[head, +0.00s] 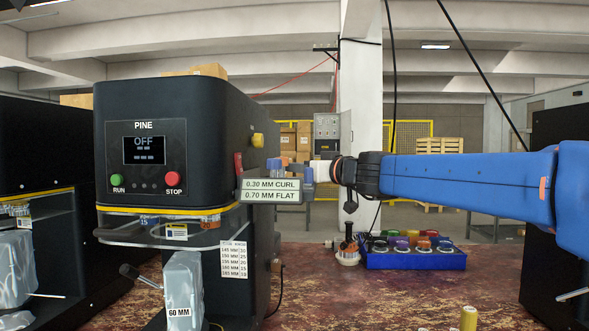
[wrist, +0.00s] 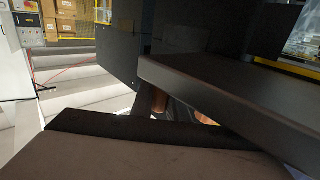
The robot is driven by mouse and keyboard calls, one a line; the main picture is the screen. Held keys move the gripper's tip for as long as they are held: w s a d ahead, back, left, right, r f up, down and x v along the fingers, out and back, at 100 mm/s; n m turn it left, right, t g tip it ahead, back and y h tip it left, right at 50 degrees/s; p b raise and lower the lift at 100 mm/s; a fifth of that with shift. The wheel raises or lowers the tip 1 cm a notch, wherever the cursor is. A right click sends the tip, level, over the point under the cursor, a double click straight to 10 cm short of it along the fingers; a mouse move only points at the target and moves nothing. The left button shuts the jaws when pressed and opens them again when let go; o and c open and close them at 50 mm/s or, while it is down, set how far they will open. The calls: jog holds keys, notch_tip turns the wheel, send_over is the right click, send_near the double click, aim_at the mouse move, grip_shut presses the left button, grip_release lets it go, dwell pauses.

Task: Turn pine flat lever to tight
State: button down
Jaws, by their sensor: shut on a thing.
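The PINE machine (head: 143,190) is a black seamer at left in the head view; its screen reads OFF. A white plate (head: 271,191) marked "0.30 MM CURL" and "0.70 MM FLAT" stands at its right side. A red part (head: 238,165) shows on the machine's side, left of the plate. My gripper (head: 290,168) reaches in from the right on the blue arm. Its tips are at the plate's upper edge, shut on what seems to be the flat lever. The plate hides most of the grasp. The lever's setting cannot be read. In the wrist view, dark close surfaces hide the lever.
Another black machine (head: 28,145) stands at far left and a dark one (head: 555,230) at far right. A blue tray (head: 415,260) with several coloured-topped pieces sits on the reddish worktop (head: 330,297). A yellow spool (head: 468,319) stands near the front.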

jog(key=shift+s+d+m+t+h, duration=0.3)
jog(key=shift+d+m+t+h, duration=0.15)
jog(key=shift+m+t+h, duration=0.4)
jog(key=c, duration=1.7)
grip_release()
jog(key=shift+v, duration=8.7)
jog(key=shift+r, duration=0.15)
jog(key=shift+c, duration=0.7)
